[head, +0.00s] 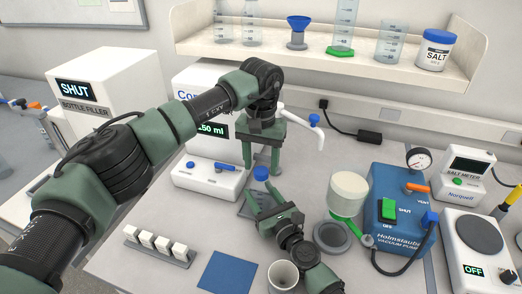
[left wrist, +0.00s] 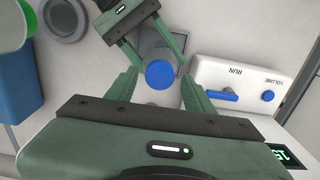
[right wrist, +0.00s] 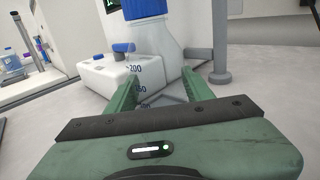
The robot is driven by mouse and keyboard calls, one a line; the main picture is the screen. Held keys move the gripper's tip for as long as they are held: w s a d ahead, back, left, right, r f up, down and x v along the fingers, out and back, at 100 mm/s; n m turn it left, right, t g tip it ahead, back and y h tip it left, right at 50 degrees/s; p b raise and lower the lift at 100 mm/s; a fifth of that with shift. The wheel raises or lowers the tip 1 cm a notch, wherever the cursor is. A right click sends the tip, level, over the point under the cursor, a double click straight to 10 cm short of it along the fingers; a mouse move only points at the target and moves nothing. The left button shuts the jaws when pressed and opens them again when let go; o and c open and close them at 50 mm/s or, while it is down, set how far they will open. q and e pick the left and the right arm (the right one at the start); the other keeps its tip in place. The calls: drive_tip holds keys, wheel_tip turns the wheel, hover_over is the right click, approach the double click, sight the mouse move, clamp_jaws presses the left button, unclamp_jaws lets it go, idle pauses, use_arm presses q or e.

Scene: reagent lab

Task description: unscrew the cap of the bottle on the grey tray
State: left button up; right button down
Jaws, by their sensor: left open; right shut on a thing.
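The bottle is clear with a blue cap (head: 261,173) and stands upright on the grey tray (head: 245,211). My right gripper (head: 262,192) is shut on the bottle's body from the front, below the cap. In the right wrist view the bottle (right wrist: 155,62) rises between its fingers, with volume marks showing. My left gripper (head: 261,166) points down from above and is open. In the left wrist view the blue cap (left wrist: 160,74) lies between its fingertips, with a gap on both sides. The bottle's lower part is mostly hidden in the head view.
A white cup (head: 283,276), a blue mat (head: 227,272) and a rack of white blocks (head: 163,246) are in front.

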use_arm(q)
drive_tip(key=shift+f, duration=0.9)
